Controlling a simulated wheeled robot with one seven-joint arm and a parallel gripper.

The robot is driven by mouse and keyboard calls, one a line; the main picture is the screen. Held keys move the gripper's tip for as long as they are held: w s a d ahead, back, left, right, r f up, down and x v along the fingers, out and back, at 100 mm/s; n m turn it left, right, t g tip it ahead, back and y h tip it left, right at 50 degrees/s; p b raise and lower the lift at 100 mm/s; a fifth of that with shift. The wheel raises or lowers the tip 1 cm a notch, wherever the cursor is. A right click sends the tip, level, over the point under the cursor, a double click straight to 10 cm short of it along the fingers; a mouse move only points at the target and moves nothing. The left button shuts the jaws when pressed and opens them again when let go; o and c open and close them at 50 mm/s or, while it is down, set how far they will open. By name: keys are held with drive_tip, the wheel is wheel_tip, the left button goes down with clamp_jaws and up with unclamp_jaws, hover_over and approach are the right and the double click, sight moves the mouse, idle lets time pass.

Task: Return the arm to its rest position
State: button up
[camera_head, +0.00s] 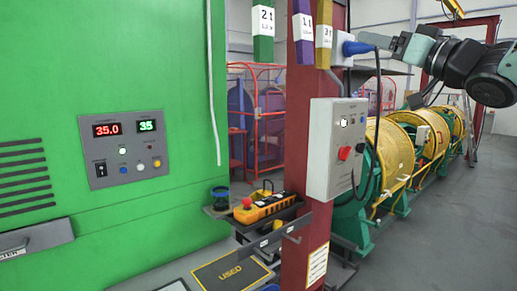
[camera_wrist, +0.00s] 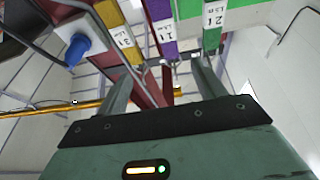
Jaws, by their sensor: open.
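My gripper (camera_wrist: 163,84) is open in the wrist view, its two dark green fingers apart with nothing between them. In the head view my gripper (camera_head: 394,44) is at the upper right, raised and pointing left. It appears near the blue plug (camera_head: 357,48) on the red column, but I cannot tell the gap in depth. The blue plug also shows in the wrist view (camera_wrist: 76,50), left of the fingers and apart from them.
Green, purple and yellow tagged straps (camera_head: 302,38) hang by the red column (camera_head: 312,170). A grey control box (camera_head: 333,150) is on the column. An orange pendant (camera_head: 265,207) lies on a shelf. Yellow strander cages (camera_head: 390,155) stand behind. The floor at right (camera_head: 450,235) is clear.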

drive_tip(key=s+a+f+m+g+h, duration=0.1)
drive_tip(key=s+a+f+g+h, duration=0.15)
drive_tip(key=a+f, duration=0.7)
drive_tip(key=s+a+f+m+g+h, duration=0.15)
drive_tip(key=f+g+h, duration=0.25)
drive_tip(key=f, duration=1.2)
drive_tip(key=s+a+f+n+g+h+b, duration=0.1)
drive_tip(key=s+f+n+g+h, duration=0.1)
drive_tip(key=s+f+g, duration=0.4)
drive_tip(key=s+a+f+n+g+h, duration=0.2)
drive_tip(key=s+f+g, duration=0.4)
drive_tip(key=s+f, duration=0.6)
drive_tip(key=s, duration=0.9)
drive_tip(key=shift+s+a+f+b, duration=0.15)
drive_tip(key=shift+a+f+b, duration=0.05)
drive_tip(key=shift+f+b, duration=0.15)
